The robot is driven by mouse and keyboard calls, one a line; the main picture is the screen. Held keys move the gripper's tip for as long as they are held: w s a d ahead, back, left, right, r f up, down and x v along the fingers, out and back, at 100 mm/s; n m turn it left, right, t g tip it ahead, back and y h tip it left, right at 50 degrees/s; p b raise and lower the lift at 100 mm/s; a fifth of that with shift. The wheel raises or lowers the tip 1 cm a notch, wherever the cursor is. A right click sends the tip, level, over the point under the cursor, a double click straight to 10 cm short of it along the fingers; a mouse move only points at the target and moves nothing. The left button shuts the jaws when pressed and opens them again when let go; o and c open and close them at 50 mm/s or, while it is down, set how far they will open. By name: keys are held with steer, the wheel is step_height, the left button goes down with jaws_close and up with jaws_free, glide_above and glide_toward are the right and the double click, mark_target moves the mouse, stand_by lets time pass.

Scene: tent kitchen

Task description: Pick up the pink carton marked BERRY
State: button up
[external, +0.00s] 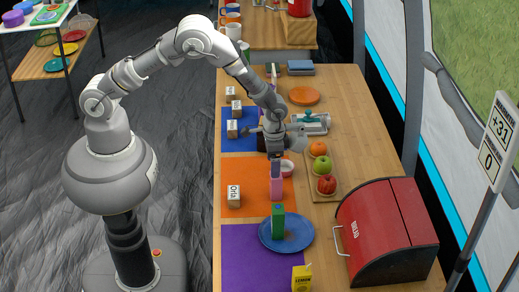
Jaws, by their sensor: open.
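The pink carton (277,189) stands on the orange mat (255,204) near the middle of the table. Its marking is too small to read. My gripper (275,165) points down at the carton's upper end, with its dark fingers at or just behind the carton's top in this view. It is open. I cannot tell whether the fingers are around the carton or touch it. The arm and gripper hide part of what lies behind the carton.
A white and pink cup (287,168) stands close behind-right of the carton. A green carton (278,222) stands on a blue plate (300,241) in front. A fruit board (328,193) and red bread box (390,228) are to the right. A yellow carton (301,279) stands at the front.

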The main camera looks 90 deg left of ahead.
mark_target(276, 180)
steer(key=f+b, duration=0.1)
steer(key=f, duration=0.1)
steer(key=f+b, duration=0.1)
steer(key=f, duration=0.2)
steer(key=w+f+b, duration=0.1)
steer(key=f, duration=0.1)
steer(key=shift+d+f, duration=0.35)
steer(key=shift+r, duration=0.1)
steer(key=c, duration=1)
